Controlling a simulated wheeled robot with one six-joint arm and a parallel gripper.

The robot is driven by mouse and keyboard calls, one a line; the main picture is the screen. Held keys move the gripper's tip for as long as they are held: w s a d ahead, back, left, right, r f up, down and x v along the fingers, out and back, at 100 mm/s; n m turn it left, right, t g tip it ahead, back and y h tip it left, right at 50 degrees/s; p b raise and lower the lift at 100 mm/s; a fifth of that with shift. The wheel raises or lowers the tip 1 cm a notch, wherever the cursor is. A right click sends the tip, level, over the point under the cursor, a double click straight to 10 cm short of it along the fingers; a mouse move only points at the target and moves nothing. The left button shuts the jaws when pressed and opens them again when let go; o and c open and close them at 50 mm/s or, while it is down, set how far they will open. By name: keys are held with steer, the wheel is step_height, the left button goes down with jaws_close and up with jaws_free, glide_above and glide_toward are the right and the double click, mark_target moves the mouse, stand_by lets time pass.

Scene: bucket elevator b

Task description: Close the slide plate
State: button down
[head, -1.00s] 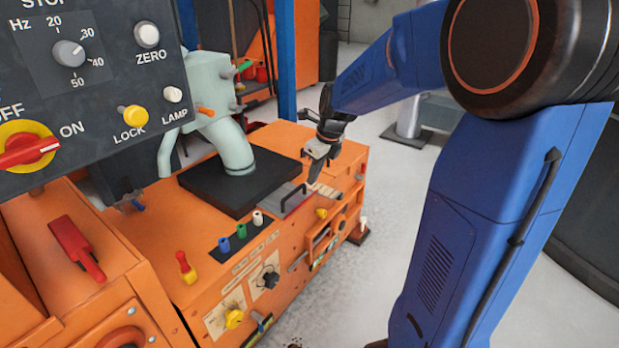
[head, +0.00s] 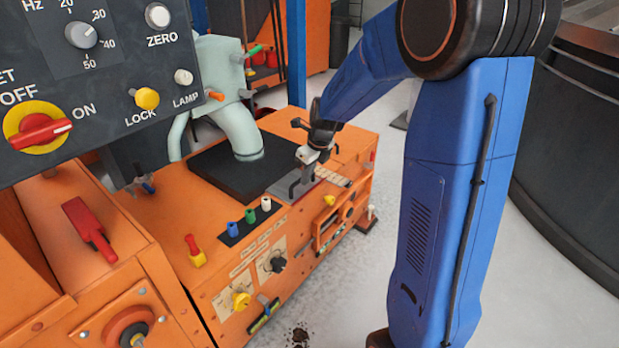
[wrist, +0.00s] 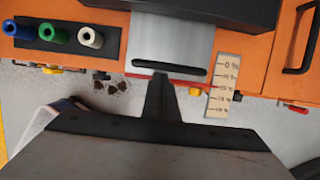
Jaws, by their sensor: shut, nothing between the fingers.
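The slide plate (head: 290,187) is a grey metal plate with a black bar handle, on top of the orange machine beside the black square base. In the wrist view the plate (wrist: 172,35) runs away from me, with its handle (wrist: 170,68) across its near end. A pale percent scale (wrist: 223,86) lies to its right. My gripper (wrist: 160,78) is shut and empty, its tip at the near side of the handle, left of its middle. I cannot tell whether they touch. In the head view my gripper (head: 306,174) is over the plate and partly hides it.
Blue, green and white knobs (wrist: 48,36) stand left of the plate. Another black handle (wrist: 298,45) is at the right. The control panel (head: 85,75) fills the upper left of the head view. Grey floor (head: 545,265) is open at the right.

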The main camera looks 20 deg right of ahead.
steer(key=w+a, duration=0.1)
steer(key=w, duration=0.2)
steer(key=w+a, duration=0.1)
steer(key=shift+w+a, duration=0.35)
steer(key=shift+w, duration=0.05)
steer(key=shift+w+r, duration=0.1)
steer(key=shift+r, duration=0.1)
